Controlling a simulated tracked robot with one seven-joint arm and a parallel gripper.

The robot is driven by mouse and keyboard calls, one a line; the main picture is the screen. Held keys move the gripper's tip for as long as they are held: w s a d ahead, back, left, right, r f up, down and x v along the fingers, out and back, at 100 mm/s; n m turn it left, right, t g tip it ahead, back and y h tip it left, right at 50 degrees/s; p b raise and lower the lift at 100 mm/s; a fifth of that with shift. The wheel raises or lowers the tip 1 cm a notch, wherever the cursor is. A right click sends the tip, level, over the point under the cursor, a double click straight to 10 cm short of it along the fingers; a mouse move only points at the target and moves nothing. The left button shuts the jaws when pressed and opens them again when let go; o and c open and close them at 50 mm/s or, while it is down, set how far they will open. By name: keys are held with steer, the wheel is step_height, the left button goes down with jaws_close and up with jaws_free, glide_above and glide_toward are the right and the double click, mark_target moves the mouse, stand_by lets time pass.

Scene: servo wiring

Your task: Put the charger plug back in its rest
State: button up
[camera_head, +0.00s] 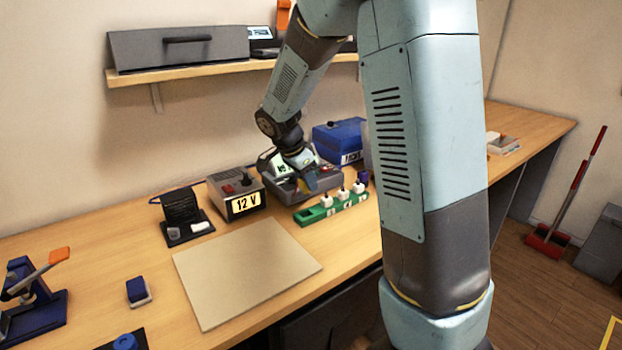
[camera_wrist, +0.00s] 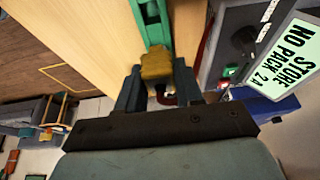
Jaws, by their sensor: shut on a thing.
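My gripper (camera_wrist: 157,84) is shut on a yellow-brown plug (camera_wrist: 156,65), with one dark finger on each side of it. In the head view my gripper (camera_head: 308,180) is low over the front of the grey charger (camera_head: 322,182), near the green strip. The charger also shows in the wrist view (camera_wrist: 233,25), with its lit display (camera_wrist: 286,56) reading "STORE NO PACK". A dark red lead (camera_wrist: 203,45) curves beside the plug. The plug's rest cannot be made out for certain. Whether the plug touches anything below is hidden.
The green strip (camera_head: 318,215) with white blocks stands just in front of the charger. A 12 V supply (camera_head: 237,193) is to the left, and a blue box (camera_head: 339,138) is behind. A bare beige mat (camera_head: 245,268) lies at the front left.

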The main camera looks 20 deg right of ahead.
mark_target(305, 190)
steer(key=shift+a, duration=0.15)
steer(key=shift+a+f, duration=0.1)
steer(key=shift+s+f, duration=0.2)
steer(key=shift+f, duration=2.55)
steer(key=shift+f, duration=1.1)
steer(key=o, duration=1.1)
steer(key=v, duration=1.3)
steer(key=shift+s+a+r, duration=0.1)
steer(key=shift+a+r, duration=0.1)
steer(key=shift+r, duration=0.15)
